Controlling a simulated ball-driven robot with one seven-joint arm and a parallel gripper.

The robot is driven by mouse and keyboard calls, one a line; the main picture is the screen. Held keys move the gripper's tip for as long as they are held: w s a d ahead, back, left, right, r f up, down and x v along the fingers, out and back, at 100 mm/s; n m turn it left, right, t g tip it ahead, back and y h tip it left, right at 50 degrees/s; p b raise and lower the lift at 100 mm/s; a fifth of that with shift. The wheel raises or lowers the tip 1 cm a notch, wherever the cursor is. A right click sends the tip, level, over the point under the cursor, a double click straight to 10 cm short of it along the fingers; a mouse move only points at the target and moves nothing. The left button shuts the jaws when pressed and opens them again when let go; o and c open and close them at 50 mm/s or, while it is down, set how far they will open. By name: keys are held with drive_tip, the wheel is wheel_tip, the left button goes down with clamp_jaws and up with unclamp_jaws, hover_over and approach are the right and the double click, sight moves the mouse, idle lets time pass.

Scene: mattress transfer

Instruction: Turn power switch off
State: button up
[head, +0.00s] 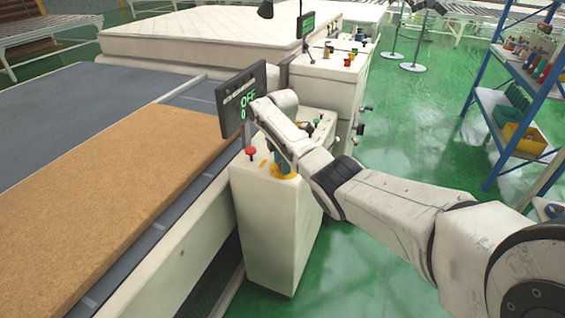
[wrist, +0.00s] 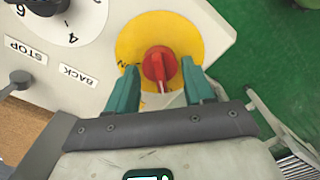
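The power switch is a red rotary knob (wrist: 160,64) on a round yellow plate (wrist: 133,38) on top of the white control cabinet (head: 268,222). In the wrist view my gripper (wrist: 160,82) has its two teal fingers apart, one on each side of the knob's lower part. I cannot tell whether the fingers touch it. In the head view my gripper (head: 284,163) points down over the yellow plate (head: 285,173), and the knob is hidden behind it. The screen (head: 240,98) on the cabinet shows green text reading "OFF" with a "0" below.
A red mushroom button (head: 251,152) stands left of my gripper. The wrist view shows a numbered dial (wrist: 68,18), STOP and BACK labels and a dark lever (wrist: 20,80). A brown pad (head: 110,185) lies on the conveyor at left; a blue shelf (head: 500,105) stands right across green floor.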

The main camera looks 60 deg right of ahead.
drive_tip(key=shift+o, duration=0.7)
wheel_tip(320, 180, up, 11)
drive_tip(key=b, duration=0.1)
drive_tip(key=shift+f, duration=0.15)
idle(0.3)
